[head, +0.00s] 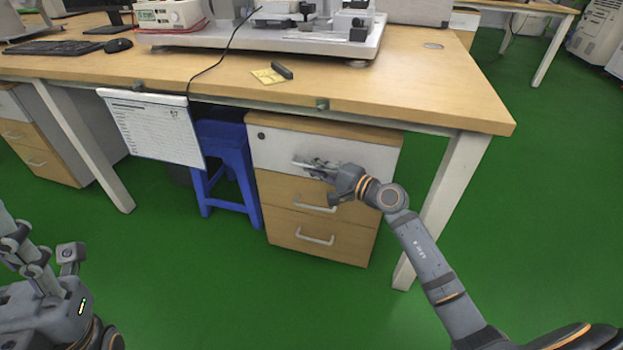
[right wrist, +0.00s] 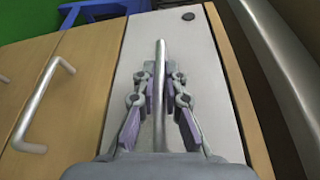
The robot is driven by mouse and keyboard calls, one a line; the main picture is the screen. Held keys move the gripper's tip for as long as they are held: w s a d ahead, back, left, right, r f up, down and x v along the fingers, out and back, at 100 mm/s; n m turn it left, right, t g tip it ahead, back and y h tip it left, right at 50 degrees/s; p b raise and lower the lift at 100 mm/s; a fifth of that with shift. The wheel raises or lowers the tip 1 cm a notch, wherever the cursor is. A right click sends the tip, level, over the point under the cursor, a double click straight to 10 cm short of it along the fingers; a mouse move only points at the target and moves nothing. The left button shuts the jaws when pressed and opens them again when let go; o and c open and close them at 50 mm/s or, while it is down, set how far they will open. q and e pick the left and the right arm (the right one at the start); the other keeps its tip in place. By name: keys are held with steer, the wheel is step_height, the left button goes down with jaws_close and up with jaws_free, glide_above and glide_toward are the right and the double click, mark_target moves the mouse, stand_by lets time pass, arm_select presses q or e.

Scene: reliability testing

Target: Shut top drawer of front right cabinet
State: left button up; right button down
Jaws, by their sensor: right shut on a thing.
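The front right cabinet (head: 385,222) stands under the wooden desk. Its top drawer (head: 280,146) has a white front with a round lock; it looks flush or nearly flush with the cabinet, and I cannot tell whether a small gap is left. My right gripper (head: 309,164) is at this drawer's front, shut on its bar handle (head: 300,165). The right wrist view shows the handle (right wrist: 160,60) between the fingers (right wrist: 159,82), in front of the white drawer front (right wrist: 198,55). My left gripper (head: 25,245) is at the lower left, away from the cabinet; its fingertips are unclear.
Two wooden drawers with handles (head: 315,238) lie below and look shut. A blue stool (head: 228,150) stands left of the cabinet, a white desk leg (head: 455,185) right of it. The desk (head: 430,85) overhangs the cabinet. Green floor in front is clear.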

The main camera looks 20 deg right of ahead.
steer(key=shift+w+d+r, duration=0.1)
steer(key=shift+d, duration=0.05)
steer(key=c, duration=1.4)
jaws_free()
steer(key=shift+w, duration=0.1)
steer(key=shift+v, duration=3.75)
